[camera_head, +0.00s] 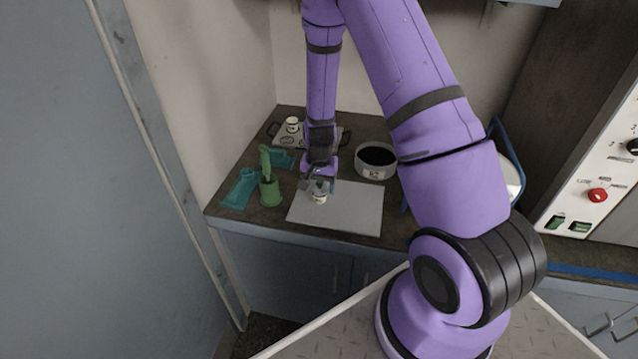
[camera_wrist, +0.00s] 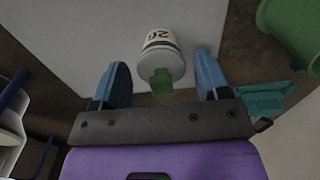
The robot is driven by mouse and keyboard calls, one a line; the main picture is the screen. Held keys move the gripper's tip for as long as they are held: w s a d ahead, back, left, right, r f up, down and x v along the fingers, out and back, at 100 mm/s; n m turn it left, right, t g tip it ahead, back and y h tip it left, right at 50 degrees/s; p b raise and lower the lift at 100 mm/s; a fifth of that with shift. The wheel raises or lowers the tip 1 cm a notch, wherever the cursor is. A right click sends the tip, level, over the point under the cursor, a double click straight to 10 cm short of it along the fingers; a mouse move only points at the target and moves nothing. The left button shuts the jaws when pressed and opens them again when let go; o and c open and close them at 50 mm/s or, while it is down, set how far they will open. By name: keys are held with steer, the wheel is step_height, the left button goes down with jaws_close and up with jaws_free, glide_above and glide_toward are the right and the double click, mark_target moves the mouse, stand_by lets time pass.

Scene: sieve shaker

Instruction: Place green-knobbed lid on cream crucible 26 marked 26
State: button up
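A cream crucible (camera_wrist: 161,40) marked 26 stands on a pale board (camera_head: 349,219); it also shows in the head view (camera_head: 320,199). The lid (camera_wrist: 165,67) with its green knob (camera_wrist: 161,82) sits over the crucible's mouth, the knob facing my gripper. Whether it is fully seated is hard to tell. My gripper (camera_wrist: 161,78) is open, with its two blue fingers on either side of the knob and visible gaps to both. In the head view my gripper (camera_head: 320,181) is just above and behind the crucible.
A green holder (camera_head: 269,193) with upright tools stands left of the board, beside a teal piece (camera_head: 239,189). A dark-filled white pan (camera_head: 372,172) is behind right. A tray with a small white pot (camera_head: 292,124) is at the back left. The board's front right is clear.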

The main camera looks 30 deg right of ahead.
steer(key=shift+o, duration=0.3)
steer(key=shift+r, duration=0.1)
step_height(320, 180, up, 13)
step_height(320, 180, up, 11)
steer(key=n+t, duration=0.1)
steer(key=n, duration=0.1)
glide_above(319, 184)
steer(key=s+a, duration=0.2)
steer(key=s, duration=0.1)
steer(key=s+a+r+n+t, duration=0.2)
steer(key=s+r+n, duration=0.1)
steer(key=s+r, duration=0.6)
steer(key=s+a+r+n+t, duration=0.2)
steer(key=s+r+n, duration=0.1)
steer(key=s+r, duration=0.7)
steer(key=shift+s+a+r+n, duration=0.15)
steer(key=shift+s+a+n, duration=0.2)
steer(key=shift+s, duration=1.65)
